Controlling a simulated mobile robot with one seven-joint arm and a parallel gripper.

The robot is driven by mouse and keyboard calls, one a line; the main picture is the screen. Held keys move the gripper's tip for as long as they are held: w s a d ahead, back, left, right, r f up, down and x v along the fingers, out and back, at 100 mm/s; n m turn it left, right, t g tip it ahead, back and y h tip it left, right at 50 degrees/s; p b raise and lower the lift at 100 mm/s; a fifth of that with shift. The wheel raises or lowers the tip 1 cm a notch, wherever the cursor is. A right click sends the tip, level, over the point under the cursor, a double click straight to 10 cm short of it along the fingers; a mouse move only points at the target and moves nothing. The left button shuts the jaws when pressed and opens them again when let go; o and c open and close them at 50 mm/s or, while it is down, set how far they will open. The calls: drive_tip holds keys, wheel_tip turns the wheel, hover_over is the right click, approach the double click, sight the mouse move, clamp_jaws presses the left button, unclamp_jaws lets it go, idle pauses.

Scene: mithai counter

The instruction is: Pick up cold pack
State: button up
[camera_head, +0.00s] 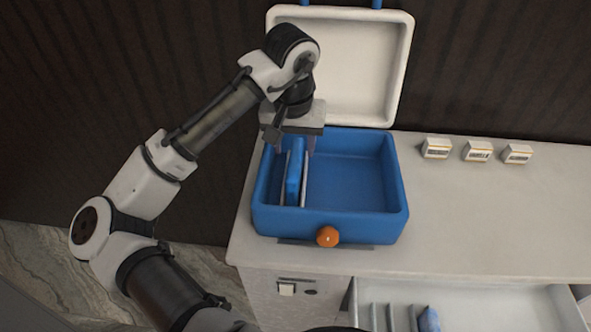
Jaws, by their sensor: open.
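A blue cooler box (330,224) stands on the counter with its white-lined lid (362,70) open. A blue slab, which looks like the cold pack (294,180), stands on edge in the left part of the box between two thin pale upright plates. My gripper (291,147) points down over the left part of the box, just above the slab. Its jaws are open, with one finger on each side of the slab's top end. The arm hides the slab's far end, and I cannot tell whether the fingers touch it.
The right part of the box is empty. An orange ball-like knob (327,236) shows at the box's front. Three small labelled cartons (477,151) stand on the counter (480,220) at right. An open drawer (500,309) below holds dividers and a blue object (429,319).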

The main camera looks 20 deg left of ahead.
sight(295, 158)
drive_tip(key=shift+w+a+f+p, duration=0.15)
drive_tip(key=shift+f+p, duration=0.15)
drive_tip(key=shift+f, duration=0.8)
drive_tip(key=shift+w+d+f+p, duration=0.1)
drive_tip(key=shift+w+f+p, duration=0.15)
drive_tip(key=shift+f, duration=0.85)
drive_tip(key=shift+w+a+f+p, duration=0.1)
drive_tip(key=shift+f+p, duration=0.2)
drive_tip(key=shift+f, duration=0.8)
clamp_jaws()
